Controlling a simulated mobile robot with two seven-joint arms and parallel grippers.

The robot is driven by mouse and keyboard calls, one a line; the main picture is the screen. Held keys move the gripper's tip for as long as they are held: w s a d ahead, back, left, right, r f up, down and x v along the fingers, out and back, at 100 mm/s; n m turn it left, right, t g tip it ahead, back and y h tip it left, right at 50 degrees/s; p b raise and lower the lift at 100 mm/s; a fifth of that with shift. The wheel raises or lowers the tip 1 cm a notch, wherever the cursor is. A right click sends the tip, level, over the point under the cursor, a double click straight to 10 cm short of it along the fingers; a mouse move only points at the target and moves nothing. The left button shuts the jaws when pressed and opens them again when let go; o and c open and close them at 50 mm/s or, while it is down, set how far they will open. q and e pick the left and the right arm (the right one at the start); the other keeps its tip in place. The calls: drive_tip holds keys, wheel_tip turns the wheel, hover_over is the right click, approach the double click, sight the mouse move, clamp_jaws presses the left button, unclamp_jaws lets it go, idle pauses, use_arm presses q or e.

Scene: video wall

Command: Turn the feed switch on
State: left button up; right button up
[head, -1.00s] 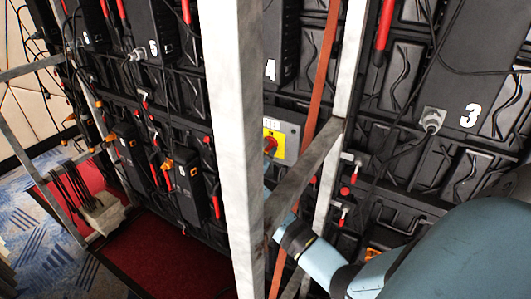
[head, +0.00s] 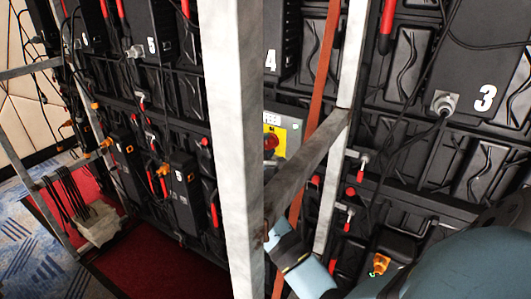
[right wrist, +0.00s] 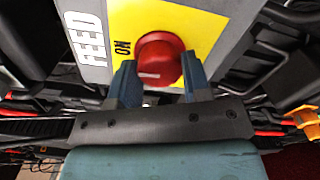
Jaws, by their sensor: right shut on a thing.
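The feed switch is a red round knob (right wrist: 160,60) on a yellow plate (right wrist: 207,22), beside a white label reading FEED (right wrist: 86,38). The word ON is printed left of the knob in the right wrist view. My right gripper (right wrist: 160,82) has its two blue fingers on either side of the knob and is shut on it. A pale mark shows on the knob's face, near its lower edge. In the head view the knob (head: 270,141) shows just right of a pale post, which hides part of the switch box. My left gripper is not in view.
A pale upright post (head: 232,150) and a slanted brace (head: 305,168) stand between the head camera and the switch. An orange strap (head: 322,70) runs beside it. Black panels with cables and red handles fill the back. Red carpet (head: 150,270) lies lower left.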

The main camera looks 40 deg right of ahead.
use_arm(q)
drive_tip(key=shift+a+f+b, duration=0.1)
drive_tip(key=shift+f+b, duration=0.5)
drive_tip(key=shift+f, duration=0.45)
use_arm(e)
drive_tip(key=shift+m, duration=0.8)
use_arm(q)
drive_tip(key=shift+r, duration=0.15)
use_arm(e)
drive_tip(key=o, duration=0.9)
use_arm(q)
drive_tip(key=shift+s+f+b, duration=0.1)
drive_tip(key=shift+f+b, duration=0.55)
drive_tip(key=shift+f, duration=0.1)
use_arm(e)
drive_tip(key=v, duration=0.7)
drive_tip(key=shift+s+a, duration=0.15)
drive_tip(key=shift+a, duration=0.1)
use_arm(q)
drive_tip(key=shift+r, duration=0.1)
